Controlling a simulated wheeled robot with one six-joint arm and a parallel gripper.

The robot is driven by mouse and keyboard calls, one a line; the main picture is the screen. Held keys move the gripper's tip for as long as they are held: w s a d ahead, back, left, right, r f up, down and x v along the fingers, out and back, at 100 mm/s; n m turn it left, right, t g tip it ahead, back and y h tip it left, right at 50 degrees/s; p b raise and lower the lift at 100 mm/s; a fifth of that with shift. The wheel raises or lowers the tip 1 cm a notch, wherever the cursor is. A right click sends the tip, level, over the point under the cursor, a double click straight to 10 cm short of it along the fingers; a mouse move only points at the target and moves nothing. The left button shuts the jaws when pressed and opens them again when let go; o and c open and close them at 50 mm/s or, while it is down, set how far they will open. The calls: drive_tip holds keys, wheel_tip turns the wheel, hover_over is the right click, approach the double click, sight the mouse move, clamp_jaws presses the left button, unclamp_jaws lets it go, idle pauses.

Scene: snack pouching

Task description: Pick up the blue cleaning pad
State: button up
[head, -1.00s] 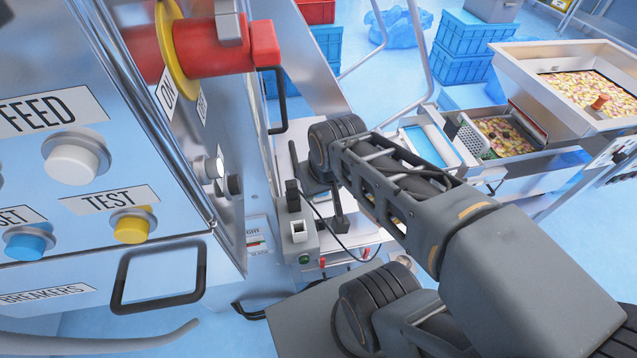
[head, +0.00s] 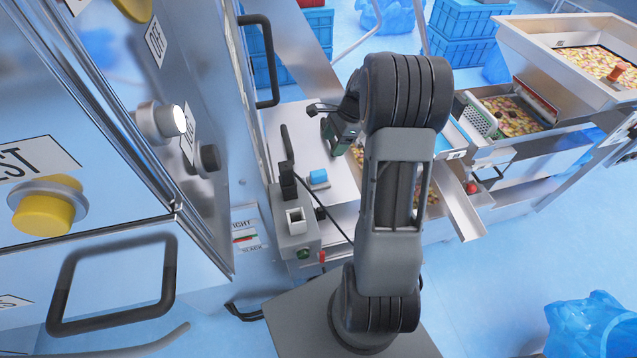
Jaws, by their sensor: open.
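The blue cleaning pad (head: 318,176) is a small blue block with a pale underside. It lies on the metal worktop (head: 341,188), right of the dark upright handle on the small grey device. My gripper (head: 337,138), dark with a green part, is above the worktop, beyond the pad and slightly to its right in the picture. It is open and apart from the pad, with nothing seen in it. Its fingertips are small and hard to make out, partly behind my own arm.
A grey device (head: 296,232) with a white-topped socket and a black cable stands close in front of the pad. A steel cabinet (head: 110,250) with knobs and handles fills the left. Trays of sweets (head: 510,115) and a metal chute (head: 470,215) are at right.

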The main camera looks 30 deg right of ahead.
drive_tip(key=b, duration=0.1)
hover_over(319, 173)
drive_tip(key=d, duration=0.2)
drive_tip(key=shift+m, duration=0.3)
drive_tip(key=f, duration=0.8)
drive_tip(key=shift+s+d, duration=0.15)
drive_tip(key=shift+s, duration=0.05)
drive_tip(key=shift+b+x, duration=0.4)
drive_tip(key=shift+x, duration=2.8)
drive_tip(key=shift+w, duration=0.15)
drive_tip(key=shift+c, duration=0.2)
drive_tip(key=c, duration=1)
drive_tip(key=shift+r, duration=0.1)
